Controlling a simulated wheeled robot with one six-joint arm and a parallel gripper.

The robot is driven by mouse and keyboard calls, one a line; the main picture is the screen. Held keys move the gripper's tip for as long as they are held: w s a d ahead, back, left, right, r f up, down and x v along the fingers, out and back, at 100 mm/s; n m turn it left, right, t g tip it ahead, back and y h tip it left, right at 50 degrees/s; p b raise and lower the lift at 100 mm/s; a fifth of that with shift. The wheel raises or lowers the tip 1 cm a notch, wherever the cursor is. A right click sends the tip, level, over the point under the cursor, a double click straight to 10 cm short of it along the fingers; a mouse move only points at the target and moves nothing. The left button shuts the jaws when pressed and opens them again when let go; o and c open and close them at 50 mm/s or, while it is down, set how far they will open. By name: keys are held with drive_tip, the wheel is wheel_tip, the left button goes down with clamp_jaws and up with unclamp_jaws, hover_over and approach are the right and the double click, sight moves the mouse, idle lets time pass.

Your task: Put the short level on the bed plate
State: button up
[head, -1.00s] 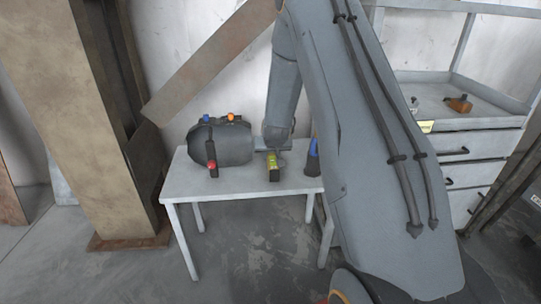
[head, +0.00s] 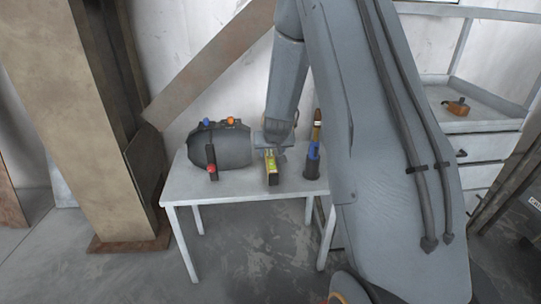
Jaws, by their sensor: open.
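The short level appears to be the yellow-green bar (head: 271,172) on the grey table, right of the dark grey drum-shaped machine (head: 221,149). Its near end faces the camera. My gripper (head: 269,152) is open at the far end of the bar, small and partly hidden by my wrist. I cannot tell whether its fingers touch the bar. A light grey flat part (head: 261,139) shows beside the drum, partly behind my wrist; I cannot tell if it is the bed plate.
The table (head: 235,189) also holds a red-topped dark tool (head: 212,163) before the drum and a dark holder (head: 311,169) with blue- and brown-handled tools at right. A rusty column (head: 103,120) stands left. A shelf with drawers (head: 480,148) stands right.

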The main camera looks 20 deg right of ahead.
drive_tip(key=v, duration=0.4)
drive_tip(key=shift+s+r, duration=0.15)
drive_tip(key=shift+r, duration=0.05)
drive_tip(key=s+a+r+n+g+y, duration=0.1)
drive_tip(key=s+a+r, duration=0.2)
drive_tip(key=a, duration=0.2)
drive_tip(key=s+a+r+y, duration=0.1)
drive_tip(key=s+a+r, duration=0.1)
drive_tip(key=s+a, duration=0.15)
drive_tip(key=s+a+r+n+g, duration=0.1)
drive_tip(key=s+a, duration=0.3)
drive_tip(key=s, duration=0.5)
drive_tip(key=s+a+r+n+g, duration=0.1)
drive_tip(key=s+a+r+g, duration=0.2)
drive_tip(key=s, duration=0.7)
drive_tip(key=s+a+r+n+g, duration=0.1)
drive_tip(key=s+a+r+g, duration=0.1)
drive_tip(key=s, duration=0.8)
drive_tip(key=a+r, duration=0.1)
drive_tip(key=a, duration=0.1)
drive_tip(key=shift+a+r+n+y, duration=0.2)
drive_tip(key=shift+a+n+y, duration=0.15)
drive_tip(key=shift+n+y, duration=0.05)
